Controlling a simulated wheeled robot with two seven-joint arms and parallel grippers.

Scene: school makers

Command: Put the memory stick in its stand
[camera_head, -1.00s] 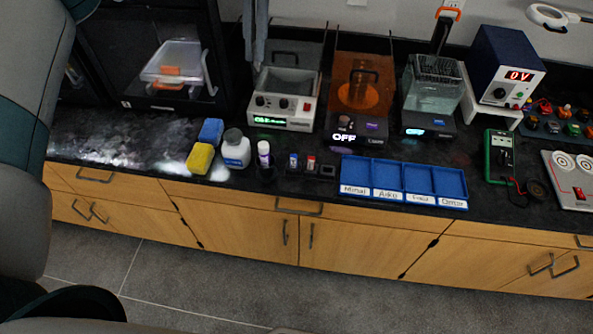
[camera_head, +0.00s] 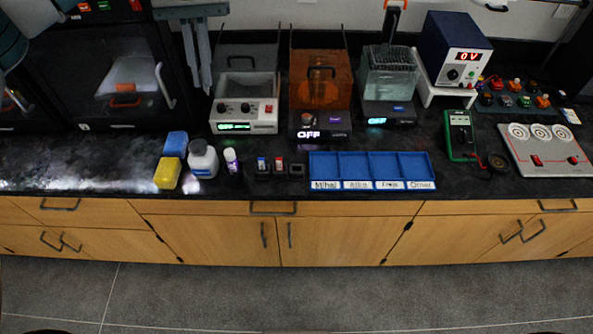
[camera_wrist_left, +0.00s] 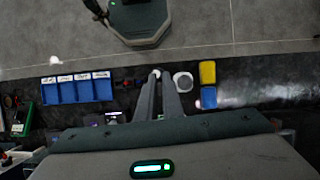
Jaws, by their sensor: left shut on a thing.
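My left gripper (camera_head: 200,88) hangs at the upper left of the head view, over the back of the bench, fingers pointing down. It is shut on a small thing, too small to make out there. In the left wrist view its two long fingers (camera_wrist_left: 157,76) lie close together, a pale spot at their tips. The dark stand blocks are on the bench, well to the right of the gripper: one has a blue stick (camera_head: 262,163), one a red stick (camera_head: 279,163), and the black block (camera_head: 297,169) beside them shows no stick. My right gripper is not in view.
Left of the blocks stand a purple-and-white bottle (camera_head: 232,161), a white jar (camera_head: 203,160), and yellow (camera_head: 167,174) and blue (camera_head: 176,145) sponges. A blue labelled tray (camera_head: 370,154) lies right of them. Grey (camera_head: 245,112) and orange (camera_head: 320,90) machines stand behind. The front left bench is bare.

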